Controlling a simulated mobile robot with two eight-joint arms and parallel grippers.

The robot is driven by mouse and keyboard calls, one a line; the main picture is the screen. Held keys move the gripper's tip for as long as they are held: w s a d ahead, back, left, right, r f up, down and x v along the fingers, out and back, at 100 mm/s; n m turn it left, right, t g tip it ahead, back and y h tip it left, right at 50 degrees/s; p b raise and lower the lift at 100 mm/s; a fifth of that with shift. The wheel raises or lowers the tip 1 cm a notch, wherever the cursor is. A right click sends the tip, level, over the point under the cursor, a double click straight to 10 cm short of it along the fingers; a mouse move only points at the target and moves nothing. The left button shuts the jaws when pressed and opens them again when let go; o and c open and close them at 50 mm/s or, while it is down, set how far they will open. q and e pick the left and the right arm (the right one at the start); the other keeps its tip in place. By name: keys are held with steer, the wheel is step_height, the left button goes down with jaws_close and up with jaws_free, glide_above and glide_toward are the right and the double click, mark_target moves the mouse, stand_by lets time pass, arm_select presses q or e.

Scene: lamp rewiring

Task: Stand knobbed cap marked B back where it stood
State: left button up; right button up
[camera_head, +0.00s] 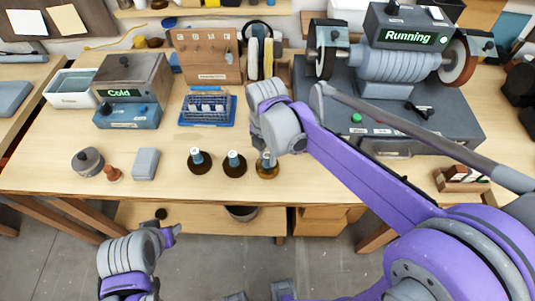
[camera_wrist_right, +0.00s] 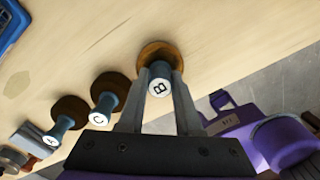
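The knobbed cap marked B (camera_wrist_right: 158,86) has a blue-grey knob with a white lettered top and a round amber-brown base. In the head view cap B (camera_head: 267,168) is at the right end of a row of three, upright, partly hidden by my right gripper (camera_head: 272,146). In the wrist view the fingers of the right gripper (camera_wrist_right: 160,95) close in on both sides of its knob. I cannot tell whether its base touches the table. Cap C (camera_wrist_right: 98,118) and another cap (camera_wrist_right: 52,137) stand beside it. My left gripper (camera_head: 172,235) is low before the table; its fingers are unclear.
A grey block (camera_head: 145,163), a dark round pot (camera_head: 87,161) and a small red-brown piece (camera_head: 112,173) lie to the left. A blue tray (camera_head: 207,110) is behind. Front table space between the caps and the small wooden box (camera_head: 460,180) is clear.

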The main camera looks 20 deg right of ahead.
mark_target(267, 155)
steer(key=o, duration=0.4)
steer(key=shift+r, duration=0.25)
step_height(267, 155, up, 12)
steer(key=p, duration=0.1)
steer(key=s+d+f+m+t, duration=0.2)
steer(key=s+f+m, duration=0.2)
steer(key=m, duration=0.4)
steer(key=s+d+f+m+t, duration=0.1)
steer(key=s+f+m, duration=0.3)
steer(key=m, duration=0.5)
steer(key=s+d+f+m+t, duration=0.2)
steer(key=s+d+f+m, duration=0.1)
steer(key=m, duration=0.5)
steer(key=shift+s+d+f+t, duration=0.15)
steer(key=shift+s+f, duration=0.3)
steer(key=shift+s, duration=0.05)
steer(key=shift+s+d+f+t, duration=0.15)
steer(key=shift+s+f, duration=0.3)
steer(key=shift+s, duration=0.05)
